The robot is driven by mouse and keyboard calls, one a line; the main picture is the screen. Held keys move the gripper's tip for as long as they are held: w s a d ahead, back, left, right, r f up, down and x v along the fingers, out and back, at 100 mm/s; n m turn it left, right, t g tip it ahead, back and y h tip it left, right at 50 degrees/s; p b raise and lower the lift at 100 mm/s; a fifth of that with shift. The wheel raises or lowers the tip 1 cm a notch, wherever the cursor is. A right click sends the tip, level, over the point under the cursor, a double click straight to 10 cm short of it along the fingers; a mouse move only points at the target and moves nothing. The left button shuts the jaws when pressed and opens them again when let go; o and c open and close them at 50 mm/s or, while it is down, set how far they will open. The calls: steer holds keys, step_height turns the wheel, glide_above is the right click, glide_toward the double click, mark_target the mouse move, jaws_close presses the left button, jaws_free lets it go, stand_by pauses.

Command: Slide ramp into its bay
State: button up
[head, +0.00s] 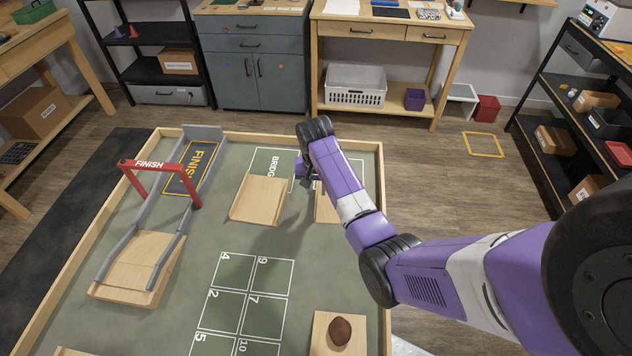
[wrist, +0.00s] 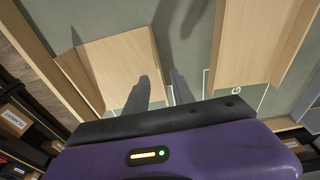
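Two light wooden ramps stand at the board's BRIDGE area. The left ramp (head: 259,199) lies just below the BRIDGE label (head: 267,164). The other ramp (head: 325,208) is partly hidden behind my arm. In the wrist view this second ramp (wrist: 115,70) is at left, and the first ramp (wrist: 262,40) is at right. My gripper (head: 308,183) is low by the second ramp's far end.
A red FINISH arch (head: 160,170) stands over a grey-railed track at left. A numbered white grid (head: 240,300) is on the mat. A brown rock (head: 340,330) sits on a wooden block at the front. A raised wooden rim (head: 377,150) borders the board.

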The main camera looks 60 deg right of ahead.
steer(key=shift+w+d+f, duration=0.1)
steer(key=shift+d+f, duration=0.05)
steer(key=shift+f, duration=0.85)
steer(key=shift+w+d+f, duration=0.1)
steer(key=shift+d+f, duration=0.05)
steer(key=shift+f, duration=0.85)
jaws_close()
